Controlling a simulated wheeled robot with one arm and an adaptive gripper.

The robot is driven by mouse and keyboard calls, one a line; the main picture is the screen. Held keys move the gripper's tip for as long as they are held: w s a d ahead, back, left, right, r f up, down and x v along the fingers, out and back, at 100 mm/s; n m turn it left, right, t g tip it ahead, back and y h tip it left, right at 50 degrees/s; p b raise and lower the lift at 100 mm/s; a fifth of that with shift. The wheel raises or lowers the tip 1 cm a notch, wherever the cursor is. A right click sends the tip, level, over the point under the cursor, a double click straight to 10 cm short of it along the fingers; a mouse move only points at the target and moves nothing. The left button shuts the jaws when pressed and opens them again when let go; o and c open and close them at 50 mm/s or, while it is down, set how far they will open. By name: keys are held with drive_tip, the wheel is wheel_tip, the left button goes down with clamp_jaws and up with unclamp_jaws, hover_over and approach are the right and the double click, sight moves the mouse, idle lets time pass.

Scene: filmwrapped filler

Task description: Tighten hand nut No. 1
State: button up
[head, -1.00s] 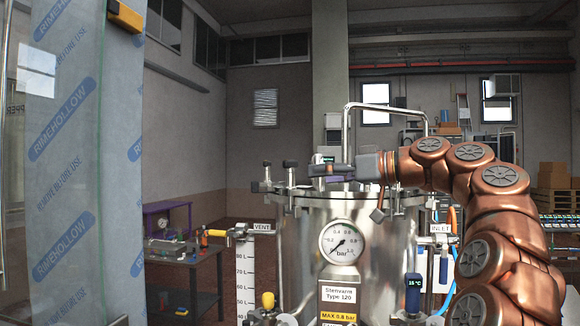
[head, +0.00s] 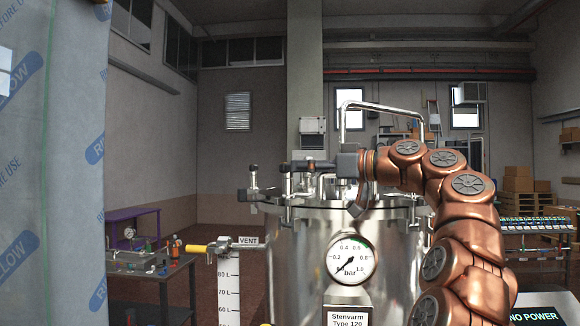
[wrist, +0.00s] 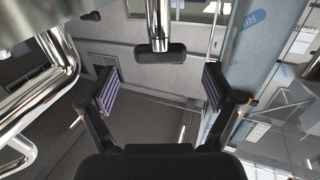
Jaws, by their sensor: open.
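The steel vessel (head: 300,240) stands ahead with clamp posts and hand nuts around its lid rim. One hand nut (head: 253,168) stands upright at the rim's left, clear of my gripper. My gripper (head: 292,166) reaches left over the lid at nut height, overlapping other dark nut tops there. In the wrist view my gripper (wrist: 160,90) is open and empty, its ribbed pads wide apart. A chrome post with a dark crossbar-like hand nut (wrist: 160,53) shows between and beyond the pads, apart from both. I cannot read which nut is No. 1.
A bent steel pipe handle (head: 385,108) rises above the lid. A pressure gauge (head: 350,258) is on the vessel's front. A yellow-handled vent valve (head: 203,249) sticks out left. A film-wrapped panel (head: 50,170) stands at far left. A side table (head: 150,275) is behind.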

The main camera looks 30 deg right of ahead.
sight(288, 170)
drive_tip(key=shift+p+x, duration=0.3)
drive_tip(key=shift+x, duration=1.8)
drive_tip(key=c, duration=1.2)
